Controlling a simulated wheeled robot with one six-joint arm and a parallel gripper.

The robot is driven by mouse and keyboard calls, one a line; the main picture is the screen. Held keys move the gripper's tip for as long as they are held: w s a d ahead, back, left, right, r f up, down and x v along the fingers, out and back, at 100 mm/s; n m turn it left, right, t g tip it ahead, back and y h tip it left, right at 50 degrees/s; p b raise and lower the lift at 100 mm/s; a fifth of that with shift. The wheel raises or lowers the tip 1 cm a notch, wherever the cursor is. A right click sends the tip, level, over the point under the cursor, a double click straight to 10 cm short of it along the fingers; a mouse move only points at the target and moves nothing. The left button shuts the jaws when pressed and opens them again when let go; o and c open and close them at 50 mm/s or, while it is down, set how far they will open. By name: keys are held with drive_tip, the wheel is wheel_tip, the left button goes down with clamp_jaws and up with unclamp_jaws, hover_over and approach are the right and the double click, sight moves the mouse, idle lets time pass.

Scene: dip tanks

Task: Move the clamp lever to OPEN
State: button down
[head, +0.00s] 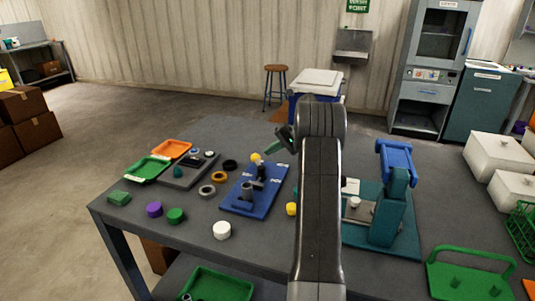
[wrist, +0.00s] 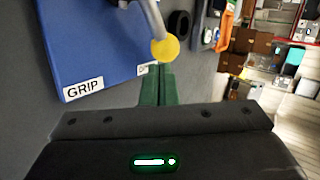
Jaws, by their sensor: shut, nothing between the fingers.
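The clamp stands on a blue board (head: 240,203) on the table. Its grey lever ends in a yellow knob (head: 256,157), which shows large in the wrist view (wrist: 165,48). There the lever reaches past the board's edge, near a partly hidden label (wrist: 147,69) whose first letter looks like O. A GRIP label (wrist: 83,89) lies farther left on the board. My gripper (wrist: 155,70) has its green fingers shut and empty, with the tips just short of the knob in the picture; contact cannot be told. In the head view my gripper (head: 279,140) is partly hidden by my arm.
Black and orange rings (head: 219,176), a white cylinder (head: 222,230) and purple and green pieces lie left of the board. Green (head: 148,169) and orange trays sit at the back left. A teal fixture with a blue top (head: 395,160) stands right of my arm.

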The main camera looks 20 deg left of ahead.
drive_tip(key=v, duration=1.2)
drive_tip(key=shift+f, duration=0.2)
drive_tip(key=shift+f, duration=0.1)
drive_tip(key=x, duration=1.3)
drive_tip(key=shift+s+a+f, duration=0.1)
drive_tip(key=shift+a, duration=0.2)
